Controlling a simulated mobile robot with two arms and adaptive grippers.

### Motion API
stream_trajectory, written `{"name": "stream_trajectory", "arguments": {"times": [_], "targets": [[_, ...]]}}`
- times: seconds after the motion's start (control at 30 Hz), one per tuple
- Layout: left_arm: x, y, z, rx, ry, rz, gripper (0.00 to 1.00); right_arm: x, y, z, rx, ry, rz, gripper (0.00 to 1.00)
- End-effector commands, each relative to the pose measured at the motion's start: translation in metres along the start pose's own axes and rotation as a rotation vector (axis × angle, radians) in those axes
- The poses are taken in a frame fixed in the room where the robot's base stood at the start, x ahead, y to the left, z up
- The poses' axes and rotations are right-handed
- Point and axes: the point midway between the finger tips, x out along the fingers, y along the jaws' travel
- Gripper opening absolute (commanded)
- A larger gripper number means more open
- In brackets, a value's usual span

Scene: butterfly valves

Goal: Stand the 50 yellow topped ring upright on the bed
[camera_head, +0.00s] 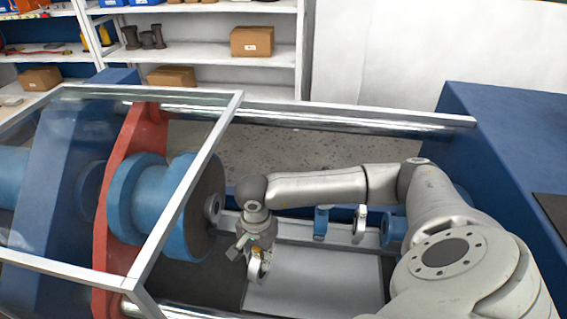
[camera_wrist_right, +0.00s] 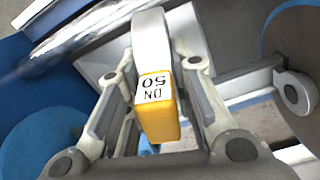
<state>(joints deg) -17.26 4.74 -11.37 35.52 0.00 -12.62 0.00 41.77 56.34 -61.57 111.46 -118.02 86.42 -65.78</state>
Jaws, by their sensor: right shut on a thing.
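The DN 50 ring has a yellow block on top (camera_wrist_right: 158,108), printed "DN 50" and seen upside down, with a pale grey ring body (camera_wrist_right: 155,38) beyond it in the right wrist view. My right gripper (camera_head: 256,256) is shut on this yellow top, a finger on each side. In the head view the ring (camera_head: 256,274) hangs below the gripper, roughly upright, near the left edge of the light bed plate (camera_head: 315,283). I cannot tell whether its lower edge touches the bed. My left gripper is not in view.
A blue flanged piece (camera_head: 150,200) on the red plate (camera_head: 122,175) stands close left, behind a clear framed guard (camera_head: 190,195). A blue part (camera_head: 321,222) and a pale ring (camera_head: 359,223) stand at the bed's back. The light plate is mostly clear.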

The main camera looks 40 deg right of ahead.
Motion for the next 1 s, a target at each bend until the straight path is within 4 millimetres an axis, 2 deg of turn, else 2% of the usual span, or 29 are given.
{"name": "stream_trajectory", "arguments": {"times": [0.3,1.0], "targets": [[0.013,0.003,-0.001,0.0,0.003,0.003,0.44,-0.004,-0.017,-0.055,0.593,0.001,-0.004,0.0],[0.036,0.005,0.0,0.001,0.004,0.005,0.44,-0.03,-0.034,-0.159,1.865,-0.003,-0.004,0.0]]}}
